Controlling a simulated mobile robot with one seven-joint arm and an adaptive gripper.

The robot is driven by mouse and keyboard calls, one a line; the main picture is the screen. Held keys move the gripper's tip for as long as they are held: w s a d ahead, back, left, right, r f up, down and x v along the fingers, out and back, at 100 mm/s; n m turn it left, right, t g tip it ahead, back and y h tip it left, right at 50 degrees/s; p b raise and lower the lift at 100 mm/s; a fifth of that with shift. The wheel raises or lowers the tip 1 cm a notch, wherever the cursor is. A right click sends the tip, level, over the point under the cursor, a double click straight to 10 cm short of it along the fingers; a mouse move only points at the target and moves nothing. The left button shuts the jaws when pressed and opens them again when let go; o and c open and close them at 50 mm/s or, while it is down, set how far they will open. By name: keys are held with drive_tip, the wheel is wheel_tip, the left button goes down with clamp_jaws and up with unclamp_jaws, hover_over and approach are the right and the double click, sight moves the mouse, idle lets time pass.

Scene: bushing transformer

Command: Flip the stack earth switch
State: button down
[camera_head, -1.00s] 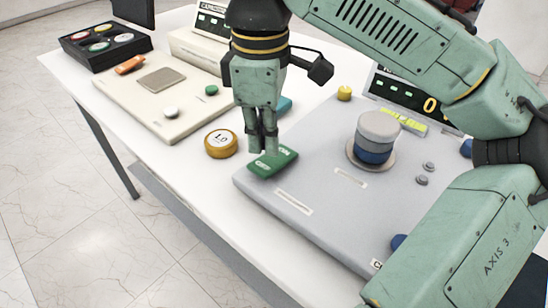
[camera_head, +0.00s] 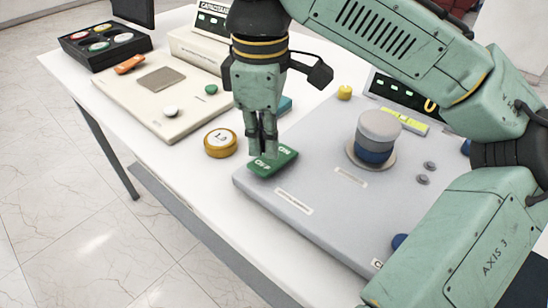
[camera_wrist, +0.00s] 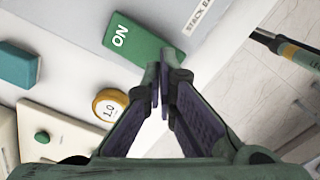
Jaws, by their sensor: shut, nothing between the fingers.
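The stack earth switch is a green rocker (camera_head: 284,157) at the left corner of the grey panel, lettered ON at its far right end and OFF at its near left end. In the wrist view the green rocker (camera_wrist: 133,40) shows its ON end, beside a partly visible label reading "STACK EA" (camera_wrist: 199,14). My gripper (camera_head: 265,155) points down at the rocker with its fingers shut and empty. The closed fingertips (camera_wrist: 160,70) hide part of the rocker's OFF end in the wrist view. I cannot tell whether they touch it.
A round yellow weight marked 1.0 (camera_head: 220,143) stands on the table left of the rocker. A grey and blue cylinder (camera_head: 376,137) rises from the grey panel (camera_head: 310,225).

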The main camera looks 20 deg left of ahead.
sight(264, 164)
drive_tip(key=shift+f+b, duration=0.65)
drive_tip(key=shift+f, duration=0.7)
idle(0.5)
wheel_tip(264, 164, up, 7)
drive_tip(key=p, duration=0.8)
drive_tip(key=shift+r, duration=0.1)
drive_tip(key=shift+s, duration=0.1)
idle(0.4)
